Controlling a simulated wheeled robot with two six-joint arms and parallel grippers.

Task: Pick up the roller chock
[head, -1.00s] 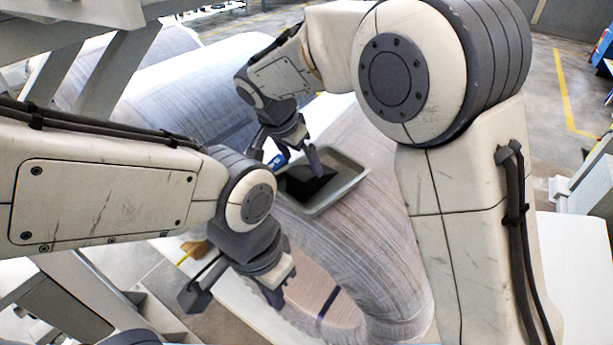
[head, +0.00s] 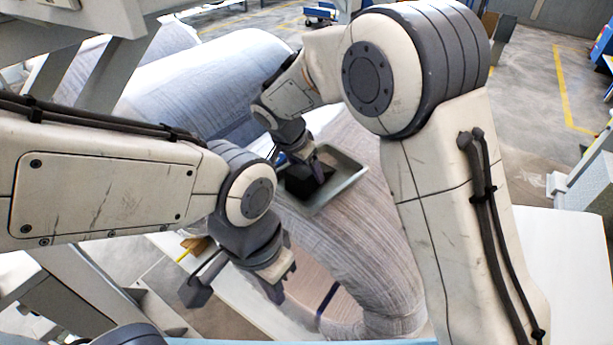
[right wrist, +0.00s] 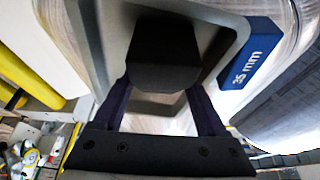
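The roller chock, a dark wedge-like block (head: 305,186), sits in a grey tray (head: 350,180) on the striped wrapped coil. My right gripper (head: 313,168) is down at the tray, over the chock, and partly hides it. In the right wrist view the black chock (right wrist: 163,55) lies just beyond and between the two spread fingers (right wrist: 161,98); I cannot tell whether they touch it. My left gripper (head: 281,284) hangs empty over the coil's near left side, its fingers apart.
A blue block marked "mm" (right wrist: 250,52) is beside the tray in the right wrist view. The tray walls stand close around the right fingers. The coil (head: 375,240) curves below the tray. A white surface (head: 570,260) is at the right.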

